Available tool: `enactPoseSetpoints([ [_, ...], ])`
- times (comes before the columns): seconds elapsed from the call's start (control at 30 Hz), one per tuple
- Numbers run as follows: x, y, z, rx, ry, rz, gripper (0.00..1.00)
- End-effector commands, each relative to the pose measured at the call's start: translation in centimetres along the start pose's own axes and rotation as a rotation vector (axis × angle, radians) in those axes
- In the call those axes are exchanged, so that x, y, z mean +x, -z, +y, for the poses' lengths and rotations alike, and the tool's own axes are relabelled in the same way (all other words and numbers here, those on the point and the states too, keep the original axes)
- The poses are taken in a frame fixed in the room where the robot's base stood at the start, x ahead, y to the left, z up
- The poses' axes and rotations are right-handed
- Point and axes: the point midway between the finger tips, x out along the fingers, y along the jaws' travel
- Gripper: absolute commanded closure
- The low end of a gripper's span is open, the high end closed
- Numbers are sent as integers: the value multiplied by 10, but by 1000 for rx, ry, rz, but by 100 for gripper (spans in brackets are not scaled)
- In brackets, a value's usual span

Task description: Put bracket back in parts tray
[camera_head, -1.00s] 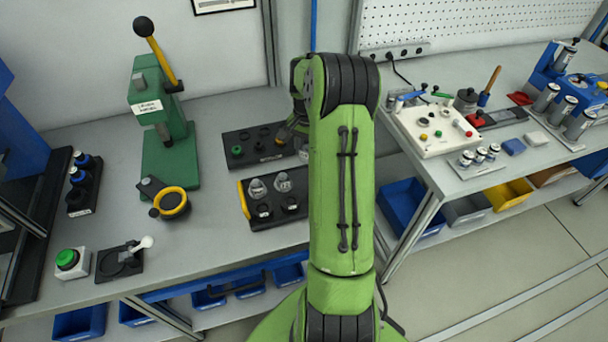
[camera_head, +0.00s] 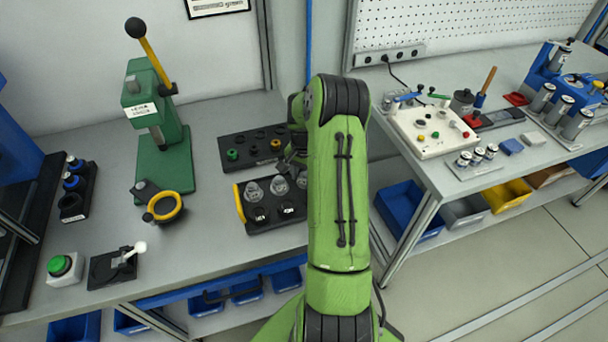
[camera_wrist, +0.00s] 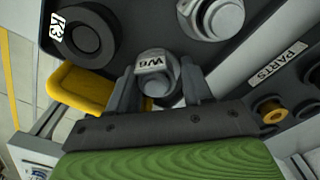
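My gripper (camera_wrist: 160,92) points down over a black tray with a yellow handle (camera_head: 239,203); this handle also shows in the wrist view (camera_wrist: 85,88). A grey rounded part marked like "W8" (camera_wrist: 155,68) appears between my two fingers. I cannot tell whether they touch it or it sits below them. A black ring-shaped part near the mark "K3" (camera_wrist: 87,40) and a grey hex-shaped part (camera_wrist: 212,16) are beside it. The parts tray, with its "PARTS" label (camera_wrist: 277,64), is at the right. I cannot identify the bracket; my arm hides much of my gripper in the head view.
A green press (camera_head: 160,130) and a black-and-yellow ring tool (camera_head: 163,207) stand left of the trays. A green button box (camera_head: 63,268) is at the bench's front left. A white control panel (camera_head: 430,130) is on the right bench. Bare bench lies before the handled tray.

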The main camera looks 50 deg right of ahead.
Motion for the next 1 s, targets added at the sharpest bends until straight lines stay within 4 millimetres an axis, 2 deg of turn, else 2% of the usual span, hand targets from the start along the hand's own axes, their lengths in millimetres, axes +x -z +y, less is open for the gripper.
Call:
enactPoseSetpoints([
  [0.17,0,0,1,1,-3,-3,50],
  [0.27,-9,0,1,2,-2,-1,50],
  [0.6,-96,0,0,1,0,2,50],
  [0.7,-113,1,0,1,-1,1,50],
  [0.83,-126,-2,-1,-8,-1,3,50],
  [0.93,-152,-22,-12,-94,4,38,50],
  [1.0,-183,-53,-21,-209,13,85,50],
])
